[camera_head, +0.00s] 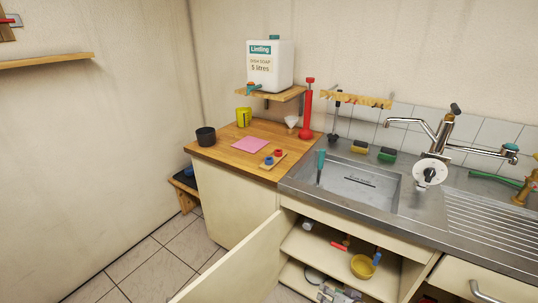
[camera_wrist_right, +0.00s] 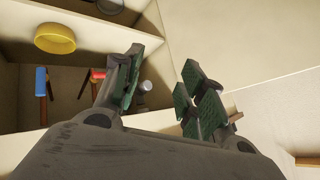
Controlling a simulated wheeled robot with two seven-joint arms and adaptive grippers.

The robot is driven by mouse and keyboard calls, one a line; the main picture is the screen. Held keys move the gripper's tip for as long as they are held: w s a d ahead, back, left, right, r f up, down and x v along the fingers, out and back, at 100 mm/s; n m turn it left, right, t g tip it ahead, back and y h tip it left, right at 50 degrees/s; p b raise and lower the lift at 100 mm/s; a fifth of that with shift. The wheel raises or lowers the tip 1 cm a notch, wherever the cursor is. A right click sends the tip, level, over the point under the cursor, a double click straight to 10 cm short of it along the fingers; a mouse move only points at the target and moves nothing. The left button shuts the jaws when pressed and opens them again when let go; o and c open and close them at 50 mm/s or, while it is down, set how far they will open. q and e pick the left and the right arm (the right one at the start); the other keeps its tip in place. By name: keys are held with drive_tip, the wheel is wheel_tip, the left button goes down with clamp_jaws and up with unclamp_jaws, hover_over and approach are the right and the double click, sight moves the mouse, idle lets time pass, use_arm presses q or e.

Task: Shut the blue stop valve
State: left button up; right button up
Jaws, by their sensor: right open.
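A blue handle on a thin brownish stem, which looks like the blue stop valve (camera_head: 377,258), is inside the open cabinet under the sink, beside a yellow bowl (camera_head: 362,267). It also shows at the left of the right wrist view (camera_wrist_right: 41,82). I cannot tell its setting. A red handle on a similar stem (camera_wrist_right: 97,75) is next to it. My right gripper (camera_head: 337,293) is low at the cabinet front, partly cut off by the frame. Its green-padded fingers (camera_wrist_right: 165,88) are spread, with nothing held between them, apart from the blue handle. My left gripper is out of view.
The cabinet door (camera_head: 240,262) stands open on the left. A shelf (camera_head: 310,248) crosses the cabinet inside. The sink (camera_head: 360,185) and wooden worktop (camera_head: 222,150) are above, with a small board bearing blue and red round pieces (camera_head: 273,157). Tiled floor (camera_head: 135,268) is clear at left.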

drive_tip(key=shift+s+d+r+n+g+h, duration=0.7)
drive_tip(key=shift+s+r+n+g, duration=0.65)
drive_tip(key=shift+s, duration=1.8)
drive_tip(key=shift+s+d+r+n+g+h, duration=0.65)
drive_tip(key=shift+s+r+n+g, duration=0.7)
drive_tip(key=shift+s, duration=1.75)
wheel_tip(320, 180, down, 32)
drive_tip(key=s+d+r, duration=0.1)
drive_tip(key=d, duration=0.1)
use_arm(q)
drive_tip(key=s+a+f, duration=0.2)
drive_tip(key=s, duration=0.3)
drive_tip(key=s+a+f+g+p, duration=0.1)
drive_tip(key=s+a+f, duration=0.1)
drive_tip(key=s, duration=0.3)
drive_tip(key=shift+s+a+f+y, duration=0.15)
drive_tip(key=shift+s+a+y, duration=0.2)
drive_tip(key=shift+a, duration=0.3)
use_arm(e)
drive_tip(key=s+d+f+g, duration=0.1)
drive_tip(key=s+d+f, duration=0.3)
drive_tip(key=s+f, duration=0.6)
drive_tip(key=s+d+f+h, duration=0.1)
drive_tip(key=s+d+f, duration=0.3)
drive_tip(key=s+f, duration=0.6)
drive_tip(key=shift+s+g, duration=0.4)
drive_tip(key=shift+s, duration=0.25)
drive_tip(key=shift+d+f, duration=0.1)
